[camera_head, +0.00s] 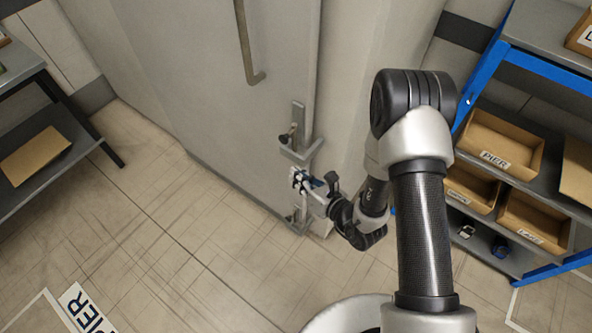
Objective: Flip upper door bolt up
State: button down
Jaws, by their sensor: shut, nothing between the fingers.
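The grey door (215,95) stands in the upper middle of the view, with a long vertical handle (246,45). Near its right edge is the upper bolt (298,117), a grey upright bar with a small dark knob (286,137) at its left. A grey bracket (300,154) sits just below the knob. My gripper (297,178) is below this bracket, close to the door edge, and looks shut and empty. Whether it touches the door or bolt, I cannot tell. Another bolt fitting (297,225) shows lower down, partly hidden by my gripper.
At the right stands a blue-framed shelf (492,70) with several cardboard bins (502,143). At the left is a dark shelf unit (75,120) with a flat brown box (36,157). The tiled floor (170,235) in front of the door is clear.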

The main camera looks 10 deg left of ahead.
jog(key=w+a+r+b, duration=0.1)
jog(key=w+a+b, duration=0.1)
jog(key=w+a, duration=0.3)
jog(key=shift+w, duration=0.4)
jog(key=shift+r, duration=0.1)
